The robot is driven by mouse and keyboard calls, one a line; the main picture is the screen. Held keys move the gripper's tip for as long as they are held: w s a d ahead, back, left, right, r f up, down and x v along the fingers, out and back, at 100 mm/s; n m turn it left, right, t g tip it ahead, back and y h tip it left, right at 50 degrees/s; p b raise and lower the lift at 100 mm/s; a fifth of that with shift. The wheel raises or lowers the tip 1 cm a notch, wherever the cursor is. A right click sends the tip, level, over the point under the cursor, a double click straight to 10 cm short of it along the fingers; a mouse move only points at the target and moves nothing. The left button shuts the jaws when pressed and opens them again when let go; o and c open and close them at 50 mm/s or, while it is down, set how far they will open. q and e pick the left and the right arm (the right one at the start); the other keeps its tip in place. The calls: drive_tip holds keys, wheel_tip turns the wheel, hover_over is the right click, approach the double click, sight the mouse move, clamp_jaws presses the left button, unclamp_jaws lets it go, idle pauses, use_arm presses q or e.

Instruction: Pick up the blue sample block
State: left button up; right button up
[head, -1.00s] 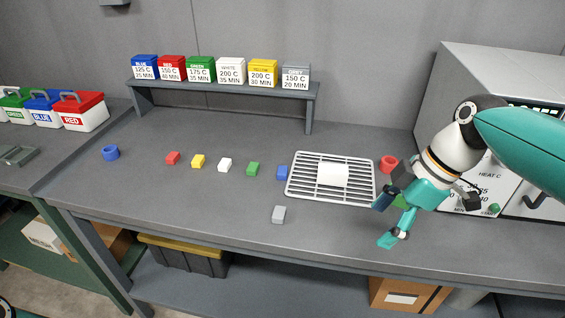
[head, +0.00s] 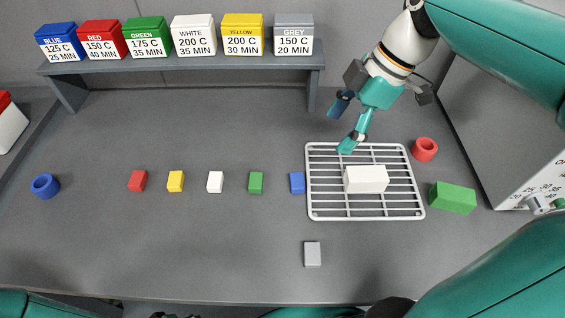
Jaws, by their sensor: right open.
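The blue sample block (head: 297,183) is a small upright-looking blue piece on the grey bench, just left of the wire rack (head: 312,208). It ends a row of small blocks. My right gripper (head: 345,126) is open and empty, above and behind the rack's back-left part, up and to the right of the blue block. Its fingers point down and left. My left gripper is not in view; some teal and dark parts of mine show along the bottom edge.
Red (head: 137,181), yellow (head: 176,181), white (head: 215,182) and green (head: 256,183) blocks stand left of it. A grey block (head: 312,254) lies in front. A white block (head: 366,179) lies on the rack. A green block (head: 453,197) and red ring (head: 424,149) are right; a blue ring (head: 45,186) is far left.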

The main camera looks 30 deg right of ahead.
hover_over(300, 180)
drive_tip(key=s+d, duration=0.1)
drive_tip(key=d, duration=0.1)
drive_tip(key=f, duration=0.9)
drive_tip(key=shift+s+d+f+b, duration=0.1)
drive_tip(key=shift+d+f+b, duration=0.1)
drive_tip(key=shift+f+b, duration=0.1)
drive_tip(key=shift+x, duration=3.1)
drive_tip(key=c, duration=1.3)
drive_tip(key=shift+o, duration=0.2)
drive_tip(key=shift+r, duration=0.1)
